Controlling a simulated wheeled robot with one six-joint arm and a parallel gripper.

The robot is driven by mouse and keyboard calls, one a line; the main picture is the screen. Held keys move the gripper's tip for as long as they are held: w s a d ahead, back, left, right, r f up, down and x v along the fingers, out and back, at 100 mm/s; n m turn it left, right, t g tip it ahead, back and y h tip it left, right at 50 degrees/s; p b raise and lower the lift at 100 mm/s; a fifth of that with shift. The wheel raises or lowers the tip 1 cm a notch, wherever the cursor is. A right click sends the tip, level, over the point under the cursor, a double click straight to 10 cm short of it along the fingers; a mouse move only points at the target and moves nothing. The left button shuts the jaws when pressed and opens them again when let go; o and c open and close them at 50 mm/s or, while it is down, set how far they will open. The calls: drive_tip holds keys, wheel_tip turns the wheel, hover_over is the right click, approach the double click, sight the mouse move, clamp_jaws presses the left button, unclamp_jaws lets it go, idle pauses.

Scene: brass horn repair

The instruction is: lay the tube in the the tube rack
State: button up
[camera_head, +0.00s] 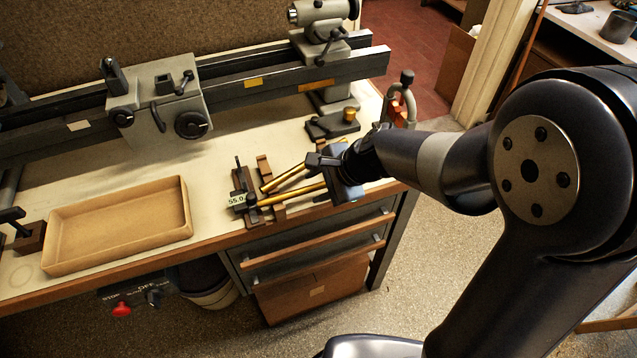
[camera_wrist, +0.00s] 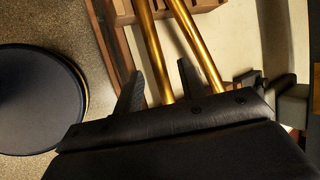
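Two brass tubes lie side by side at the wooden tube rack (camera_head: 278,214). The front tube (camera_head: 290,194) and the back tube (camera_head: 282,179) both run right towards my gripper (camera_head: 318,172), which covers their right ends. In the wrist view my gripper (camera_wrist: 158,88) has its two fingers spread apart. The front tube (camera_wrist: 152,45) runs between the fingers, with a gap on either side. The back tube (camera_wrist: 198,45) passes on the right finger's outer side. Part of the rack (camera_wrist: 120,12) shows at the top. Whether the tubes rest fully in its notches is hard to tell.
A gauge reading 55.0 (camera_head: 237,198) stands at the rack's left. An empty tan tray (camera_head: 118,243) lies left on the bench. A grey lathe (camera_head: 165,100) runs along the back. A clamp (camera_head: 405,95) stands at the right end. Bench between tray and rack is clear.

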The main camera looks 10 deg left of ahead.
drive_tip(key=p+v, duration=0.1)
drive_tip(key=v, duration=1)
drive_tip(key=shift+a+f, duration=0.1)
drive_tip(key=shift+f, duration=0.05)
drive_tip(key=b+x, duration=0.1)
drive_tip(key=x, duration=0.9)
drive_tip(key=shift+a+f, duration=0.2)
drive_tip(key=shift+f, duration=0.1)
drive_tip(key=shift+w+r, duration=0.1)
drive_tip(key=shift+r, duration=0.25)
drive_tip(key=shift+p, duration=0.3)
